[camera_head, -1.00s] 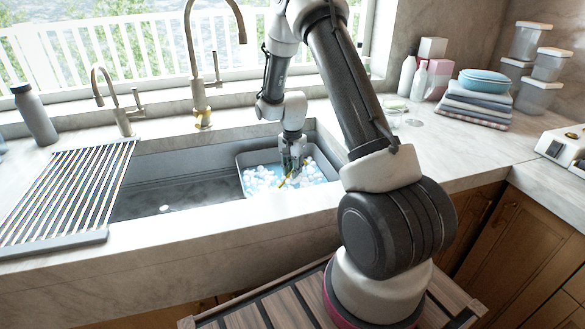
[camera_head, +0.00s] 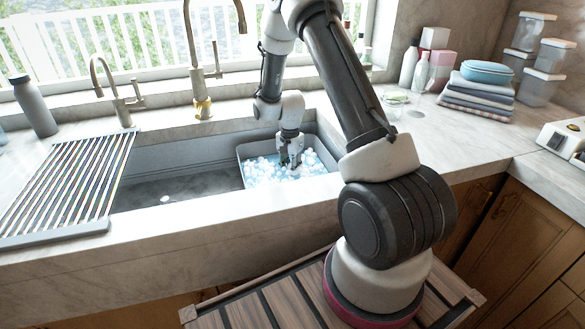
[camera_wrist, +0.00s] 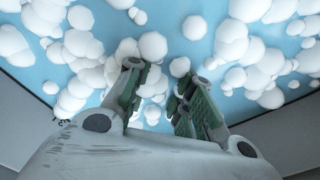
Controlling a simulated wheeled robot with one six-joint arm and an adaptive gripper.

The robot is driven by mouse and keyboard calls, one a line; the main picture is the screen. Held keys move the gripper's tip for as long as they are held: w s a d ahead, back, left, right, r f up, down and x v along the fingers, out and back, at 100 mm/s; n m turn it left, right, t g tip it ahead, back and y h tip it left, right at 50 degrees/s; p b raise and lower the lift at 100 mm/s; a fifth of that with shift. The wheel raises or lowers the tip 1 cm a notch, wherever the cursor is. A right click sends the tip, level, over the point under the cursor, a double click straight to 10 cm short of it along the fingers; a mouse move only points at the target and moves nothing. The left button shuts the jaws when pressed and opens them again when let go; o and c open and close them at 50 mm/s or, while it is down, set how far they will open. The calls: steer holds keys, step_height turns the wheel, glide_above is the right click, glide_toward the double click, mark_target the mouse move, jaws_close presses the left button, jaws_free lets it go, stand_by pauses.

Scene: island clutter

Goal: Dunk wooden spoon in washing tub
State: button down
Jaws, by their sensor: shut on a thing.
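The grey washing tub (camera_head: 257,148) sits in the right part of the sink, with blue water and white foam balls (camera_head: 262,172) in it. Its grey wall (camera_wrist: 22,118) also shows in the wrist view. My gripper (camera_head: 289,163) points down inside the tub, its fingers down among the foam. In the wrist view, the green-padded fingers (camera_wrist: 160,88) stand some way apart, with foam around their tips. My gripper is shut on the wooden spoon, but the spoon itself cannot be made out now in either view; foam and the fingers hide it.
A ridged drying rack (camera_head: 65,188) lies over the sink's left side. Two taps stand behind the sink, the taller one (camera_head: 197,80) left of my arm. Folded towels (camera_head: 475,98), bottles (camera_head: 409,66) and containers (camera_head: 540,88) stand on the right counter.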

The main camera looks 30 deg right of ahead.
stand_by(0.4)
steer(key=shift+d, duration=1.15)
steer(key=shift+a, duration=1.2)
steer(key=shift+d, duration=0.15)
steer(key=shift+d, duration=1.05)
steer(key=shift+a, duration=1.2)
steer(key=shift+d, duration=0.15)
